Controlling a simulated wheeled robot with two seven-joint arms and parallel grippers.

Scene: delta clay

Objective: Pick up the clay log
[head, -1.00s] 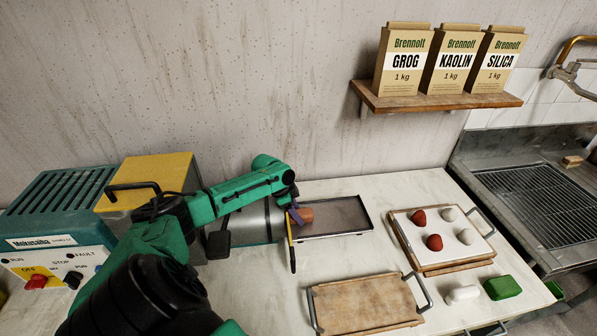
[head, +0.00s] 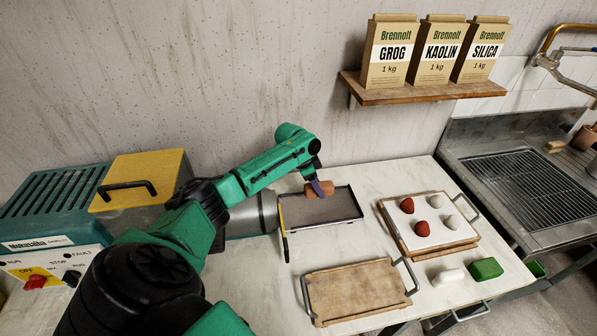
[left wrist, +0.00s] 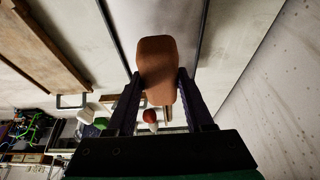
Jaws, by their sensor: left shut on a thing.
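The clay log (head: 320,188) is a short reddish-brown block. In the head view it is at my left gripper (head: 317,187), over the back part of the shallow dark tray (head: 345,219) in front of the machine's nozzle. In the left wrist view the log (left wrist: 157,68) sits between the two dark fingers of my left gripper (left wrist: 159,80), which are shut on it. It appears held above the tray. My right gripper is not in view.
An empty wooden board with handles (head: 360,290) lies in front. A board with red and white lumps (head: 430,238) stands to the right, near a green block (head: 485,268) and a white piece (head: 448,277). The yellow-lidded machine (head: 140,182) is at left.

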